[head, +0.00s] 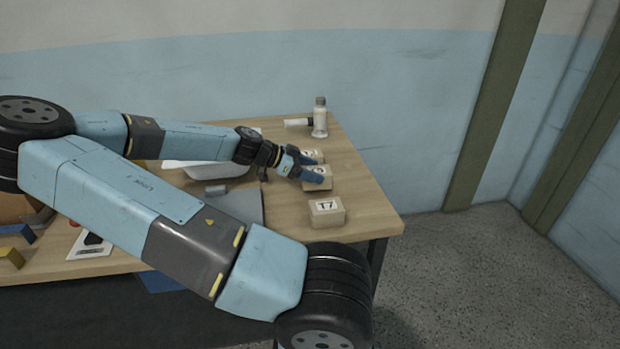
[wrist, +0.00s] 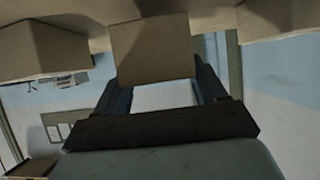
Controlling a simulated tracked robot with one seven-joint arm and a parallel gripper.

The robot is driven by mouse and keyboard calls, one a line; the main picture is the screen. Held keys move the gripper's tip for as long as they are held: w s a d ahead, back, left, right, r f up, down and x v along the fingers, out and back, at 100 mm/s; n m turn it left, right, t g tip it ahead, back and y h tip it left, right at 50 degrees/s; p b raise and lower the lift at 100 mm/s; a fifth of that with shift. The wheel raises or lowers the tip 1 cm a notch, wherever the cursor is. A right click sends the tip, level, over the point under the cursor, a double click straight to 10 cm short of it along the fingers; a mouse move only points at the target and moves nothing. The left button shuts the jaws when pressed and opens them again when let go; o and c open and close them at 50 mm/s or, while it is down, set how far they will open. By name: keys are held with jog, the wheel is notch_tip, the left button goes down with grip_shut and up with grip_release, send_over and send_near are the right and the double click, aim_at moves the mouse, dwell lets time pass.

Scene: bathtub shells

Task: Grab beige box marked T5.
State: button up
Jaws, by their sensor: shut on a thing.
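Beige boxes stand in a row along the right side of the table. My gripper (head: 317,168) is shut on the middle box (head: 319,184), with its blue fingers on either side. The fingers cover most of that box's label, so I cannot read it. A farther box (head: 312,153) sits just behind, its label also partly hidden. In the wrist view the held box (wrist: 152,48) is between the fingers of my gripper (wrist: 163,85). Whether it touches the table is not clear.
A box marked T7 (head: 326,213) stands nearest the table's front right corner. In the wrist view, neighbouring boxes flank the held one, left (wrist: 40,48) and right (wrist: 280,17).

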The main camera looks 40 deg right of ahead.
jog(key=s+a+r, duration=0.7)
jog(key=a+r, duration=0.3)
jog(key=a, duration=0.2)
jog(key=shift+r, duration=0.35)
